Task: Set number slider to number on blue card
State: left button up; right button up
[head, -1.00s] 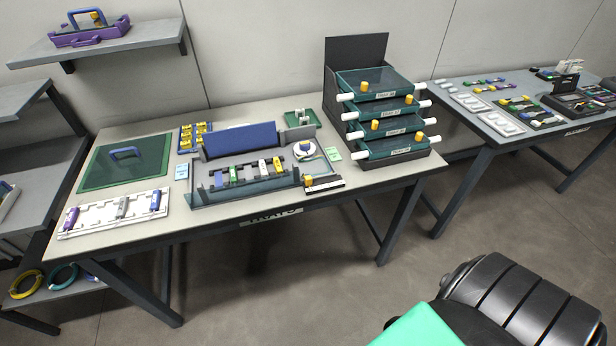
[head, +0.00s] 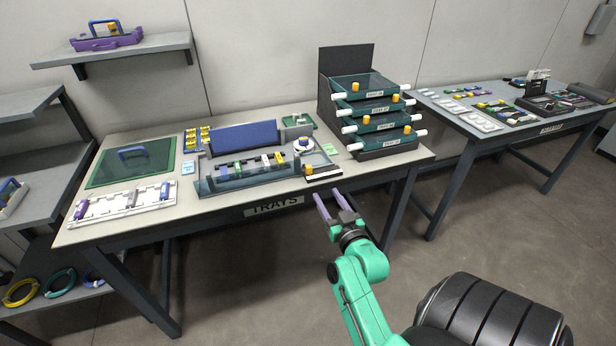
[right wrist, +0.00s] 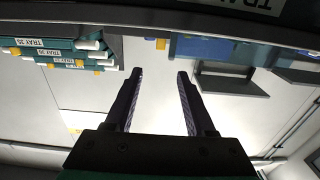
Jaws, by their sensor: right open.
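What looks like the number slider, a dark and white strip (head: 323,174) with a yellow knob (head: 309,169), lies at the front right edge of the tray table. Its numbers are too small to read. A light blue card (head: 188,168) lies left of the grey splicing fixture, its print unreadable. A pale green card (head: 330,149) lies behind the strip. My right gripper (head: 327,193) is open and empty in front of the table edge, just below the strip and apart from it. Its two spread fingers also show in the right wrist view (right wrist: 160,72). My left gripper is out of view.
The fixture (head: 250,176) with a blue lid (head: 245,138) and coloured blocks stands mid-table. A rack of trays (head: 372,123) with white handles and yellow knobs stands at right. A white holder (head: 122,205) and green mat (head: 130,164) lie left. The table's front edge is near my gripper.

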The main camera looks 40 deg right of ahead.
aim_at(311, 169)
jog(key=x, duration=1.2)
jog(key=shift+w+d+f, duration=0.1)
jog(key=shift+w+d, duration=0.1)
jog(key=shift+w, duration=0.15)
jog(key=shift+s, duration=0.1)
grip_shut()
dwell(0.4)
